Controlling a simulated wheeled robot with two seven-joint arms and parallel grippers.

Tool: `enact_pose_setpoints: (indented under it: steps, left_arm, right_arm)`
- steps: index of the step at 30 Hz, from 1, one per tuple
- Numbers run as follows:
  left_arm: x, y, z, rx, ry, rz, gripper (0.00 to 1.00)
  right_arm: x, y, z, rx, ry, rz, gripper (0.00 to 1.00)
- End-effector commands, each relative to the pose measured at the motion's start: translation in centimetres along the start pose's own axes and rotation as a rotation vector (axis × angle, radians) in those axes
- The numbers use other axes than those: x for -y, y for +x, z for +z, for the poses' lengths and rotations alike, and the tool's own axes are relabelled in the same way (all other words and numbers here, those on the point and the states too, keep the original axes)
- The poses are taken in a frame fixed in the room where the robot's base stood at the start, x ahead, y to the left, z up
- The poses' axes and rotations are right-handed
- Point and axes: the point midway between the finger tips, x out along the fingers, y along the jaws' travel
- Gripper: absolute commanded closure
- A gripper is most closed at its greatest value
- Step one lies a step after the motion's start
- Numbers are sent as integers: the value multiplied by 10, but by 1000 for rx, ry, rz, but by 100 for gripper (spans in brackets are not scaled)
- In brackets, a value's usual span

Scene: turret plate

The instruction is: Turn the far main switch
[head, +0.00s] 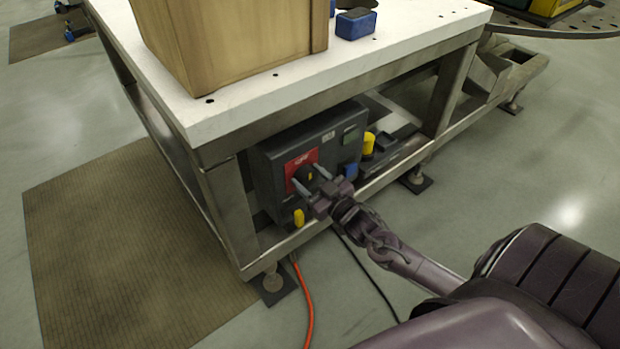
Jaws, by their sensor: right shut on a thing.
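A dark control box (268,181) sits under the white-topped workbench on its lower frame. A red plate (297,160) on its front carries the dark main switch (301,178). My right gripper (308,177) reaches in from the lower right, with one finger on each side of the switch knob, and is shut on it. The fingers and gripper body partly hide the knob, so its exact angle is hard to tell. My left gripper is not in view.
A bench leg (231,215) stands just left of the box, and a frame rail (319,226) runs below it. Yellow plugs (299,218) sit at its edges. An orange cable (306,300) and a black cable reach the floor. A wooden crate (230,45) stands on the bench top.

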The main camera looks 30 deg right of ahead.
Motion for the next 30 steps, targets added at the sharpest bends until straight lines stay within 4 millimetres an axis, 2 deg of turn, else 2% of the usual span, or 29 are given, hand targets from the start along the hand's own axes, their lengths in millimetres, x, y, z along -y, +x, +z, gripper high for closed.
enact_pose_setpoints:
  steps: [3,11,13,19,30]
  left_arm:
    - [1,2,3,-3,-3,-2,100]
    - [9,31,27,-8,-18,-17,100]
    - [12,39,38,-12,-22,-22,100]
    - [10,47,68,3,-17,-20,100]
    - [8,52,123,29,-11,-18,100]
  right_arm:
    - [0,0,-1,0,23,0,71]
    - [-1,0,-3,-1,160,1,71]
    - [-1,0,-3,0,217,2,71]
    - [-2,0,-3,-3,404,2,71]
    - [-2,0,-2,-7,756,2,71]
